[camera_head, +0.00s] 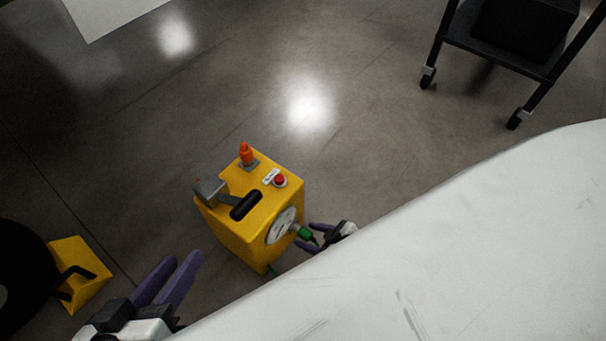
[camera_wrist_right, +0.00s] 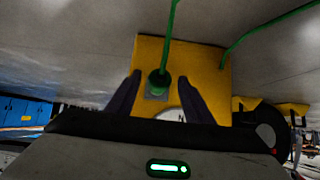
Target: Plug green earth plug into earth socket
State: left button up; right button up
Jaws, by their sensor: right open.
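A yellow box (camera_head: 235,225) stands on the floor, with a round white dial (camera_head: 281,225) on its side. The green earth plug (camera_head: 304,233) is at the box's side beside the dial. In the right wrist view the green plug (camera_wrist_right: 158,80) sits at a grey socket plate (camera_wrist_right: 156,95) on the yellow face, its cable running up. I cannot tell how deep it sits. My right gripper (camera_head: 316,237) is open, its purple fingers on either side of the plug and apart from it in the wrist view (camera_wrist_right: 158,98). My left gripper (camera_head: 183,256) is open and empty, left of the box.
A white surface (camera_head: 450,250) fills the lower right. Floor behind the box is clear.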

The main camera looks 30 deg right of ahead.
jog(key=shift+w+a+f, duration=0.1)
jog(key=shift+w+f, duration=0.1)
jog(key=shift+w, duration=0.2)
dwell(0.5)
grip_shut()
